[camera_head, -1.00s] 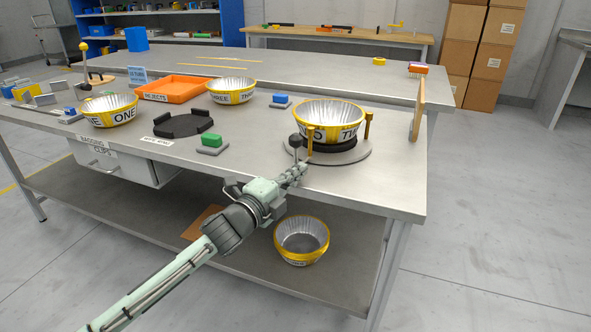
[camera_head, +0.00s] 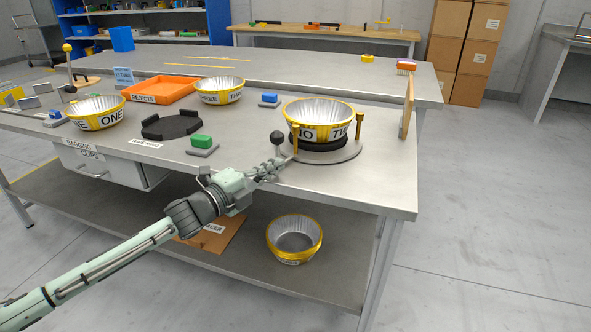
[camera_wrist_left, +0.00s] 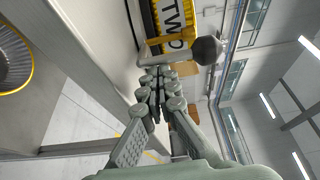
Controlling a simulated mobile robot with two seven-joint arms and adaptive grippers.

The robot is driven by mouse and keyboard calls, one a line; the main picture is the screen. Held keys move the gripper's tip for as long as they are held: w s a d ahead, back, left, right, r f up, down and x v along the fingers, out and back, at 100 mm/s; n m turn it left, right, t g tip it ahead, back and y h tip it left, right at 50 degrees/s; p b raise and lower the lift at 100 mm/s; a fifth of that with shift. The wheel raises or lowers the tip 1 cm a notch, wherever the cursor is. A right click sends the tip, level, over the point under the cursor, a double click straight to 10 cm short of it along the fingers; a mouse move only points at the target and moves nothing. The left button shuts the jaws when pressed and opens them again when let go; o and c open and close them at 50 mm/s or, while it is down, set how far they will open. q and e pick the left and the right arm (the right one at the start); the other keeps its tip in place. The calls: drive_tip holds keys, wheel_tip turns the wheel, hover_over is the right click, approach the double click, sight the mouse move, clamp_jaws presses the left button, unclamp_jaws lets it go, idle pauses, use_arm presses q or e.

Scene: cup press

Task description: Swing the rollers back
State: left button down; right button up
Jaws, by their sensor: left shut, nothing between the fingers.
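The cup labelled TWO (camera_head: 318,112), silver inside with a yellow band, sits on a black ring on a round grey plate (camera_head: 345,154). Yellow roller posts stand beside it, one at left (camera_head: 295,142) and one at right (camera_head: 360,125). A dark ball knob (camera_head: 277,137) stands just left of the left post. My left gripper (camera_head: 279,164) is shut and empty, just below the knob at the plate's left edge. In the left wrist view, the gripper (camera_wrist_left: 158,85) points at the left post (camera_wrist_left: 172,40), with the knob (camera_wrist_left: 207,50) close by; contact is unclear. My right gripper is out of view.
A green button block (camera_head: 202,141) and a black round base (camera_head: 172,125) lie to the left. Cups ONE (camera_head: 96,121) and THREE (camera_head: 219,97) and an orange tray (camera_head: 160,98) are further back. An upright wooden board (camera_head: 407,107) stands right. Another cup (camera_head: 294,257) sits on the lower shelf.

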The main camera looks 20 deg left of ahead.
sight(252, 166)
use_arm(q)
drive_tip(key=a+h, duration=0.1)
drive_tip(key=a+m, duration=0.1)
drive_tip(key=shift+w+a+g+h, duration=0.4)
drive_tip(key=a, duration=0.1)
drive_tip(key=w+a, duration=0.1)
drive_tip(key=a, duration=0.1)
drive_tip(key=shift+w+a+b, duration=0.3)
drive_tip(key=shift+b, duration=0.05)
drive_tip(key=shift+w+a, duration=0.25)
drive_tip(key=shift+a, duration=0.25)
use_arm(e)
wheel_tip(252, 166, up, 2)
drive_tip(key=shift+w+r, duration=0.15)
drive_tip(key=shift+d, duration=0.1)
